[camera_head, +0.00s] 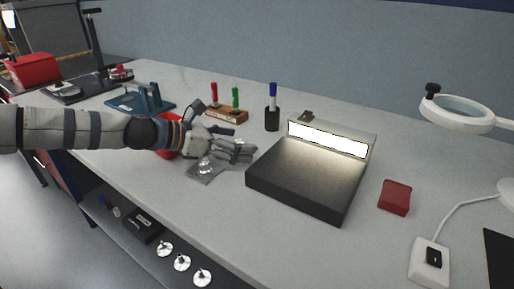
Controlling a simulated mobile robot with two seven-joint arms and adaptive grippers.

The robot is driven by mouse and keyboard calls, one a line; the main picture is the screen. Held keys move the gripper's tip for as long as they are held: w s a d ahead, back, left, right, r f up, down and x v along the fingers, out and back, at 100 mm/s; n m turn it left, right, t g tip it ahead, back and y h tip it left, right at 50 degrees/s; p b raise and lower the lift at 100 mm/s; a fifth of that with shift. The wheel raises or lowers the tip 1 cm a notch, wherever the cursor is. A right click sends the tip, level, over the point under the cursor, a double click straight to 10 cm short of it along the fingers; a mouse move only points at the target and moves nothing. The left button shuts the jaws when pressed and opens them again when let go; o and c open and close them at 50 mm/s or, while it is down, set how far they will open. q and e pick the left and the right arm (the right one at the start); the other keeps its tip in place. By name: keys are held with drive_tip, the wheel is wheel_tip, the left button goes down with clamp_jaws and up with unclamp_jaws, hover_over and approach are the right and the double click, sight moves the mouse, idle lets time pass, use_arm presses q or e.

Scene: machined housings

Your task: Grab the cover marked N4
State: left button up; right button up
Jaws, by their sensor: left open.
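My left gripper (238,151) reaches in from the left over the white workbench. Its jaws are open, just above and beside a small shiny metal part (205,168) on a grey square mat (204,177). The hand partly hides this part, and I cannot tell whether they touch. Three pale round pieces with dark centres lie on the lower shelf: one (165,248), a second (182,262) and a third (202,277) at the front. I cannot read an N4 marking on any piece. My right gripper is not in view.
A black lit box (300,180) stands right of the gripper. Behind are a wooden marker block (228,115) and a pen cup (272,119). A red object (167,149) sits behind my arm. A red block (395,197) and magnifier lamp (457,112) are at right. The front bench strip is clear.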

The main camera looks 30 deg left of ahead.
use_arm(q)
drive_tip(key=shift+s+a+r, duration=0.15)
drive_tip(key=shift+a+r, duration=0.05)
drive_tip(key=shift+s, duration=0.1)
drive_tip(key=c, duration=0.3)
clamp_jaws()
drive_tip(key=shift+f, duration=0.1)
drive_tip(key=shift+f, duration=0.1)
